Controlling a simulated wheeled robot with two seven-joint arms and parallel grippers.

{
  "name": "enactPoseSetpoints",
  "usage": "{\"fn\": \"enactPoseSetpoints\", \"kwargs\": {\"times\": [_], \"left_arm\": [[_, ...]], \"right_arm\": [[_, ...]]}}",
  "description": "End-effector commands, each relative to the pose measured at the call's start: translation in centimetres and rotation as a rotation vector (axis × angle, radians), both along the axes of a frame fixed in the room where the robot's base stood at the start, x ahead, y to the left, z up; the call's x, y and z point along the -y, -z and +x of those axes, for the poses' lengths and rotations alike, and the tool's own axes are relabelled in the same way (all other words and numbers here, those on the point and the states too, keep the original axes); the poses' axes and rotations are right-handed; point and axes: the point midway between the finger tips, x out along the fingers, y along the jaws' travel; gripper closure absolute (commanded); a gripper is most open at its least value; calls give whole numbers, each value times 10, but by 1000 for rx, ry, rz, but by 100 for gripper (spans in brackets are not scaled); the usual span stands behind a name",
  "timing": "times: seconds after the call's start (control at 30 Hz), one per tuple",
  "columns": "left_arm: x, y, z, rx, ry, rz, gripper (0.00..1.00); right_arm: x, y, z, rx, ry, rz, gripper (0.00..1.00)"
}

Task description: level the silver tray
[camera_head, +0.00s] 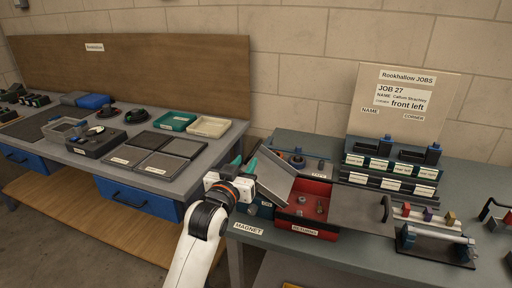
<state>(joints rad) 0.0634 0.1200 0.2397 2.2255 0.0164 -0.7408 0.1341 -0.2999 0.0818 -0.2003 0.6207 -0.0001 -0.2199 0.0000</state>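The silver tray (275,175) is steeply tilted at the left side of the red returns bin (317,232), its lower edge over the bin. My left gripper (252,176), with teal fingers, is at the tray's left side and appears shut on it; the grip itself is partly hidden. A few small parts (319,207) lie in the red bin. My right gripper is not in view.
A flat grey plate (360,211) with a dark handle (387,208) lies right of the bin. A labelled rack (390,172), a job board (405,100) and a roller fixture (435,243) crowd the right bench.

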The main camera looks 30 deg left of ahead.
Motion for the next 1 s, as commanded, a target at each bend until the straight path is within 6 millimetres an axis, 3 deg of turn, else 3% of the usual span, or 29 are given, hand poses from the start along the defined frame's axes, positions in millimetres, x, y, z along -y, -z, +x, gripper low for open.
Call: {"fn": "enactPoseSetpoints", "kwargs": {"times": [0.2, 0.4, 0.6, 0.87, 1.0], "left_arm": [[-11, -1, 45, -2, 0, 1, 68], [-18, 0, 74, -3, 0, 1, 68], [-20, 1, 85, -4, 0, 2, 68], [-20, 1, 85, -3, 1, 1, 68], [-20, 1, 85, -4, 1, 1, 91]], "right_arm": [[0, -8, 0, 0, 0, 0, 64], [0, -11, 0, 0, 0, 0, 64], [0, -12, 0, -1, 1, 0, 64], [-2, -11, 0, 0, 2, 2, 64], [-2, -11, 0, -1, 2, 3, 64]]}}
